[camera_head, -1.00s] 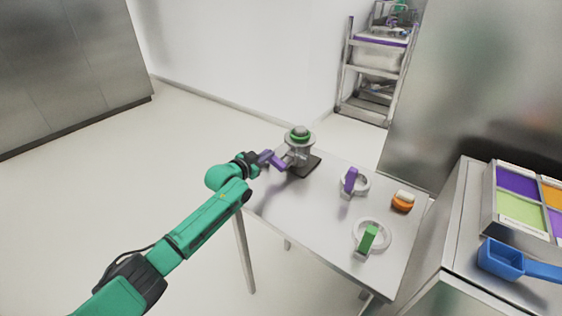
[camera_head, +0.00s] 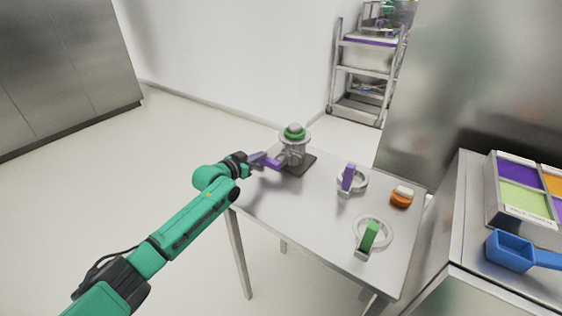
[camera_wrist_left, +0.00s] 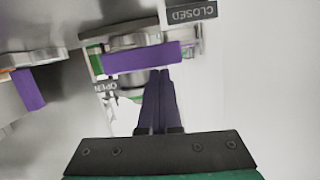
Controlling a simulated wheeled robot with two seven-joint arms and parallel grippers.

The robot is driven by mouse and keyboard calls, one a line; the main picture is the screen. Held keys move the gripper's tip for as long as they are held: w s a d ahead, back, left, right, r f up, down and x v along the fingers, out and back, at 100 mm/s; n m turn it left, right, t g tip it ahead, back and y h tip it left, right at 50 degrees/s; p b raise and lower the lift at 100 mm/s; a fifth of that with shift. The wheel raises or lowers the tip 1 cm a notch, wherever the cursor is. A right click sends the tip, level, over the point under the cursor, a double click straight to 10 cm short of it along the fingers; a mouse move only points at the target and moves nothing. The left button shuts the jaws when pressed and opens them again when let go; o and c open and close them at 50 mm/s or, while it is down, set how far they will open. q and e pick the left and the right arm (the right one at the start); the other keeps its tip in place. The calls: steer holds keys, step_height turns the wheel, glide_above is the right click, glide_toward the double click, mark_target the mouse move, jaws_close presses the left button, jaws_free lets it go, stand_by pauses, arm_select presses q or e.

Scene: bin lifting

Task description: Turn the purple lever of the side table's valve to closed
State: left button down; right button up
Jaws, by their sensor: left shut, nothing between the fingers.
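The valve (camera_head: 294,146) stands on a dark base on the side table (camera_head: 295,205), with a green ring near its top. Its purple lever (camera_head: 273,163) points left towards my left gripper (camera_head: 261,160). In the left wrist view, the lever (camera_wrist_left: 142,57) lies across the picture, just beyond the tips of my left gripper's purple fingers (camera_wrist_left: 161,72). The fingers are shut together with nothing between them. I cannot tell whether they touch the lever. A CLOSED label (camera_wrist_left: 190,13) is at upper right and an OPEN label (camera_wrist_left: 106,88) is below the lever's left part. My right gripper is not in view.
A counter with a blue scoop (camera_head: 510,251) stands at right. Floor to the left is clear.

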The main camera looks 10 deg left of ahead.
arm_select(q)
steer(key=shift+r, duration=0.1)
step_height(320, 180, up, 5)
steer(key=p, duration=0.4)
steer(key=f+b+v, duration=0.1)
steer(key=b+v, duration=0.1)
steer(key=v, duration=0.7)
steer(key=shift+s+a, duration=0.3)
steer(key=shift+s, duration=0.1)
